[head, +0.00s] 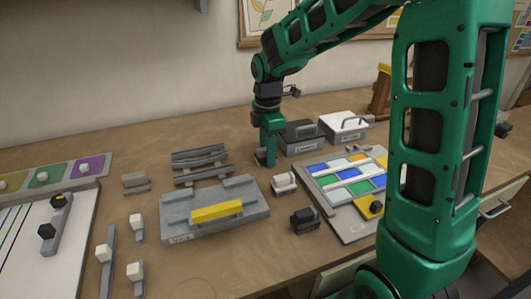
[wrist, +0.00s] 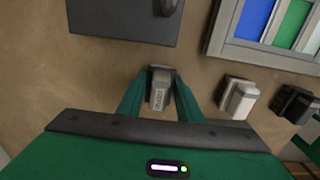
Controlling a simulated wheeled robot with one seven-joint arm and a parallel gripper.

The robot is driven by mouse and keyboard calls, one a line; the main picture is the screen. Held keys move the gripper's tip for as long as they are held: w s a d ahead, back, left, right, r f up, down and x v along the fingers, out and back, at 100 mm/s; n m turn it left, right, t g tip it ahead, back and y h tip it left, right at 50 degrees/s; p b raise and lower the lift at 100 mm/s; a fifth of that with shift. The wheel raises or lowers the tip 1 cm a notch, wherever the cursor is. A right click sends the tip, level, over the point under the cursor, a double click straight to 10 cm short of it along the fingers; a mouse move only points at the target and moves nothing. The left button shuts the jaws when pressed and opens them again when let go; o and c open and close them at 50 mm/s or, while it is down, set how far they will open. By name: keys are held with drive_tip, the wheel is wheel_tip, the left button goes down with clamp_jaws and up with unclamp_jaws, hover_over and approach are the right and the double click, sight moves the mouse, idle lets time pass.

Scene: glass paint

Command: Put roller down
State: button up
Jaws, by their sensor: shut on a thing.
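My gripper (head: 265,158) points down close to the table, just left of the dark handled box. In the wrist view my gripper (wrist: 158,82) has its green fingers on both sides of a small grey piece with a pale label, which I take to be the roller (wrist: 158,97). It is shut on this piece. In the head view the fingers hide the roller. I cannot tell whether its underside touches the table.
A dark handled box (head: 301,140) and a white one (head: 343,130) stand behind. A panel of coloured glass (head: 338,232) lies to the right. A white-handled block (head: 284,183), a dark block (head: 304,220) and a grey tray with a yellow bar (head: 255,217) are nearer.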

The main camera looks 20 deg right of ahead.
drive_tip(key=shift+s+f, duration=0.1)
drive_tip(key=shift+f, duration=0.15)
drive_tip(key=shift+f, duration=0.15)
drive_tip(key=shift+s+f, duration=0.1)
drive_tip(key=shift+s, duration=0.2)
drive_tip(key=o, duration=0.8)
drive_tip(key=shift+o, duration=1)
drive_tip(key=shift+w+f, duration=0.15)
drive_tip(key=shift+w, duration=0.05)
drive_tip(key=shift+w+r, duration=0.1)
drive_tip(key=shift+r, duration=0.2)
wheel_tip(320, 180, up, 13)
